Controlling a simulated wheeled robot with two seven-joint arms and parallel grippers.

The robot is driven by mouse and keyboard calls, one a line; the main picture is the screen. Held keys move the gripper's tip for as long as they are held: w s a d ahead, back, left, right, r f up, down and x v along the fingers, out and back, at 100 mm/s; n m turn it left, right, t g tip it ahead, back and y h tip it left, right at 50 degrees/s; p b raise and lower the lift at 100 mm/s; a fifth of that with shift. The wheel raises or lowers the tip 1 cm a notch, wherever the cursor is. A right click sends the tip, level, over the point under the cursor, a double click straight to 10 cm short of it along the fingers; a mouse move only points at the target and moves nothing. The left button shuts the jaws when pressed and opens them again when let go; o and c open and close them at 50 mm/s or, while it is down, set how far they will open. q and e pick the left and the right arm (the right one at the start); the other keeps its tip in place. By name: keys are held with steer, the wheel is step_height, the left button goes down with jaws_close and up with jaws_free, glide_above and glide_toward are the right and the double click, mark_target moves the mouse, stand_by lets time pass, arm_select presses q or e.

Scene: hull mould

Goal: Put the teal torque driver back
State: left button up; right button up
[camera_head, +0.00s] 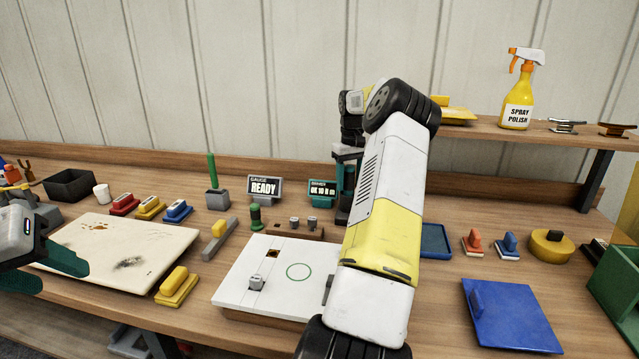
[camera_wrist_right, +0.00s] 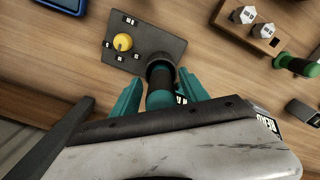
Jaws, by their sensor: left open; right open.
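The teal torque driver (camera_wrist_right: 160,72), with a black end and a teal body, is between the spread teal fingers of my right gripper (camera_wrist_right: 159,82) in the right wrist view. The jaws are open around it; whether a finger touches it I cannot tell. Beside it is a dark plate (camera_wrist_right: 133,38) with a yellow knob and small labels. In the head view, my right gripper (camera_head: 348,156) is at the back of the bench, and my arm hides much of that spot. My left gripper (camera_head: 52,268) is open and empty over the left side of the pale panel (camera_head: 105,250).
A teal display (camera_head: 322,190) reading OK 10 N m and a READY gauge sign (camera_head: 264,187) stand left of my right arm. A white board (camera_head: 270,280), a yellow block (camera_head: 176,285) and a blue sheet (camera_head: 510,315) lie nearer. A shelf (camera_head: 480,124) holds spray polish (camera_head: 518,95).

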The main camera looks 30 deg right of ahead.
step_height(320, 180, up, 11)
steer(key=shift+f, duration=0.2)
steer(key=s+a+r+n+t, duration=0.15)
steer(key=a+r, duration=0.25)
steer(key=a, duration=0.4)
steer(key=s+a+r+h, duration=0.1)
steer(key=s+a+r, duration=0.25)
steer(key=a, duration=0.45)
steer(key=s+a+r+n+t, duration=0.1)
steer(key=s+a+r, duration=0.1)
steer(key=a+r, duration=0.45)
steer(key=s+a+f+t+y, duration=0.1)
steer(key=s+a+f, duration=0.2)
steer(key=s+a, duration=0.2)
steer(key=s+a+f+t+y, duration=0.1)
steer(key=s+a+f, duration=0.2)
steer(key=s, duration=0.7)
steer(key=s+a+f+m+t+y, duration=0.1)
steer(key=s+a+f, duration=0.2)
steer(key=s+a, duration=0.4)
steer(key=shift+s+a+t, duration=0.35)
steer(key=shift+a, duration=0.25)
